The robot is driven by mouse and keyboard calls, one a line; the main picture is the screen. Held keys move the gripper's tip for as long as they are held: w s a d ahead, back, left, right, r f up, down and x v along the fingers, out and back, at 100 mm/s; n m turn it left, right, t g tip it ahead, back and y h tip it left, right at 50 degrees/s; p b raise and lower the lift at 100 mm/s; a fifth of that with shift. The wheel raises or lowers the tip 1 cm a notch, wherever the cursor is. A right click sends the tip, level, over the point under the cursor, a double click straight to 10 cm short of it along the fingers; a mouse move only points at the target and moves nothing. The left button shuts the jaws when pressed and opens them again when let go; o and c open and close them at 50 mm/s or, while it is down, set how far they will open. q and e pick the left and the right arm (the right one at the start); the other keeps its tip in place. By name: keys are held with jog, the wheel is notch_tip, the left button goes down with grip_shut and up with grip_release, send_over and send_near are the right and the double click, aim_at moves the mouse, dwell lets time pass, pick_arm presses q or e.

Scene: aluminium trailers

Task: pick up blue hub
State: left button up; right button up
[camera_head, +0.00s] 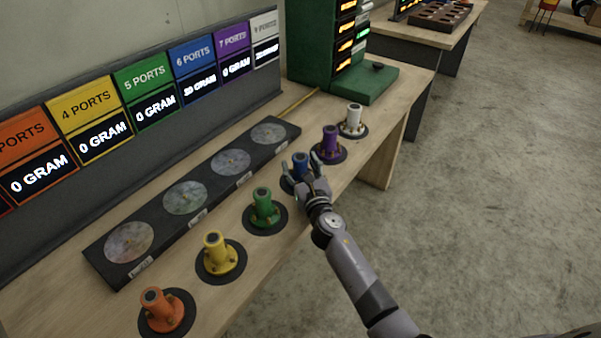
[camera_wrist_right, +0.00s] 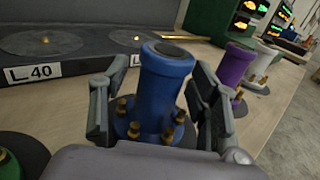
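The blue hub (camera_head: 300,162) stands upright on a round black pad on the wooden table, between the green and purple hubs. My right gripper (camera_head: 304,175) is at it, with its fingers on either side. In the right wrist view the blue hub (camera_wrist_right: 164,90) has a hollow top and brass fittings round its base. The two fingers of my right gripper (camera_wrist_right: 158,115) are spread left and right of the hub, with visible gaps at the upper part. The hub's lowest part is hidden by the gripper's palm. My left gripper is not in view.
Green (camera_head: 264,208), yellow (camera_head: 217,254), orange (camera_head: 161,310), purple (camera_head: 330,141) and white (camera_head: 354,118) hubs stand along the table's front. A black board (camera_head: 212,190) with round plates lies behind them. A green machine (camera_head: 372,84) stands at the far end.

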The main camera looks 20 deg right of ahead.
grip_shut()
dwell(0.5)
jog(key=shift+r, duration=0.1)
dwell(0.4)
